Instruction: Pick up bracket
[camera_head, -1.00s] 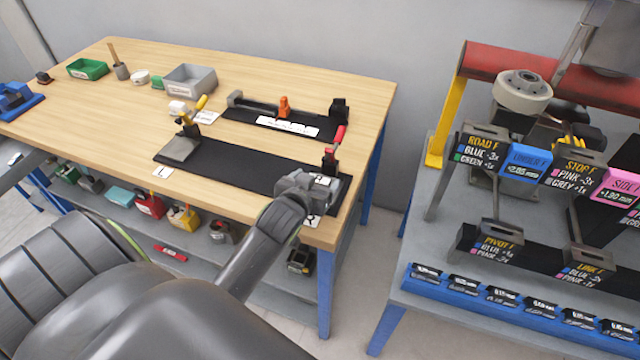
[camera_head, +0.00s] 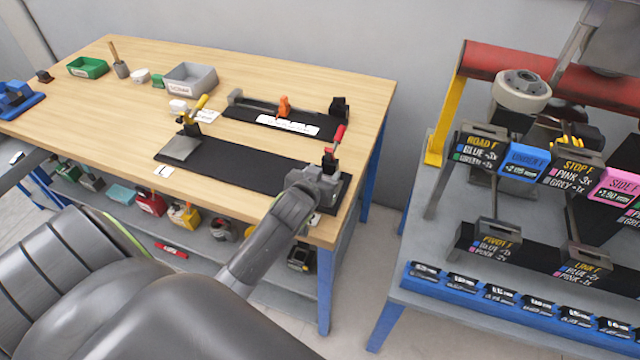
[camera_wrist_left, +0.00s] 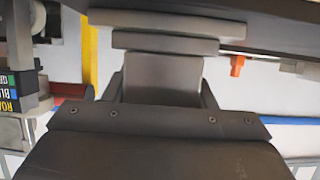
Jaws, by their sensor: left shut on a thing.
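My left gripper (camera_head: 321,184) is at the right end of the long black fixture (camera_head: 238,168), close to the red-handled clamp (camera_head: 334,146). It is shut on a piece, taken to be the bracket, which the gripper and arm hide almost wholly in the head view. In the left wrist view the left gripper (camera_wrist_left: 165,45) shows as stacked grey plates over a dark body, and the bracket cannot be made out clearly. I cannot tell whether the piece touches the fixture. My right gripper is not in view.
A yellow-handled clamp (camera_head: 195,114) stands at the fixture's left end. A second black fixture (camera_head: 248,113) with an orange part (camera_head: 284,105) lies behind. A grey bin (camera_head: 190,80) stands further back. A rack with labelled blocks (camera_head: 525,160) is at right, across a gap.

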